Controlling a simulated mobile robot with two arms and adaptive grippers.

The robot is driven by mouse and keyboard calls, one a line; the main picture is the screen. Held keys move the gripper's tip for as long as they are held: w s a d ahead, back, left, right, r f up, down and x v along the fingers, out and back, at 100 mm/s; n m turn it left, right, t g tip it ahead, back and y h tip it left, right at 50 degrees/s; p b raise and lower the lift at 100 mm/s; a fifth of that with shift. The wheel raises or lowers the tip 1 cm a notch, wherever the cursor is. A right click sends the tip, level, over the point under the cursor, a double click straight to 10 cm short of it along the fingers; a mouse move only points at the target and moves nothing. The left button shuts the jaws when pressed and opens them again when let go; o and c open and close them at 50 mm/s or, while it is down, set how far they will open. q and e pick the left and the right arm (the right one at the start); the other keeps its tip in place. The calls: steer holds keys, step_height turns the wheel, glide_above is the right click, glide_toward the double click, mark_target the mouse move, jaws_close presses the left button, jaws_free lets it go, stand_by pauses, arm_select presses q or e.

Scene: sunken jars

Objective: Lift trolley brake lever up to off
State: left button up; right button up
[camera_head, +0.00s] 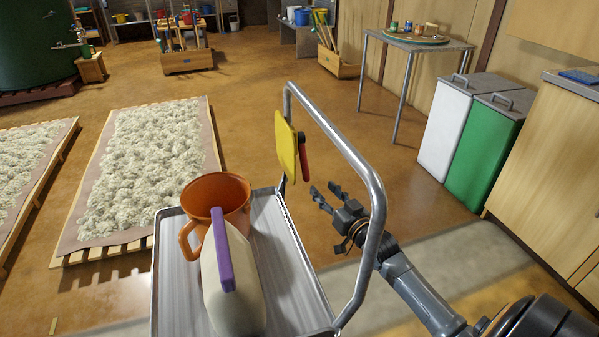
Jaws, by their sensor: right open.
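The trolley (285,262) is a grey metal tray with a tubular push handle (345,150) on its right side. A yellow plate (286,147) is fixed at the far end of the handle. The brake lever (304,158), with a red grip and a dark top end, is beside the plate's right edge. My right gripper (324,192) is open and empty, just right of and below the lever, apart from it in the picture. My left gripper is out of view.
An orange-brown jug (222,192) and a cream container with a purple handle (238,290) stand on the trolley. White (447,125) and green (487,150) bins and a wooden cabinet (550,165) stand at right. Wool-covered racks (150,165) lie left. Floor behind the lever is clear.

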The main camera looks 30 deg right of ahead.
mark_target(307, 173)
steer(key=w, duration=0.1)
steer(key=w+b, duration=0.1)
steer(key=w, duration=0.3)
steer(key=shift+w+d+f, duration=0.1)
steer(key=shift+w+d, duration=0.05)
steer(key=shift+d, duration=0.1)
steer(key=w+b, duration=0.1)
steer(key=w, duration=0.4)
steer(key=shift+d+b, duration=0.15)
steer(key=shift+b, duration=0.15)
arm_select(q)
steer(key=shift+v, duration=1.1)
arm_select(e)
steer(key=shift+w, duration=0.65)
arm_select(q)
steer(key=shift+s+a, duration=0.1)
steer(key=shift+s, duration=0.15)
arm_select(e)
steer(key=shift+c, duration=0.3)
jaws_close()
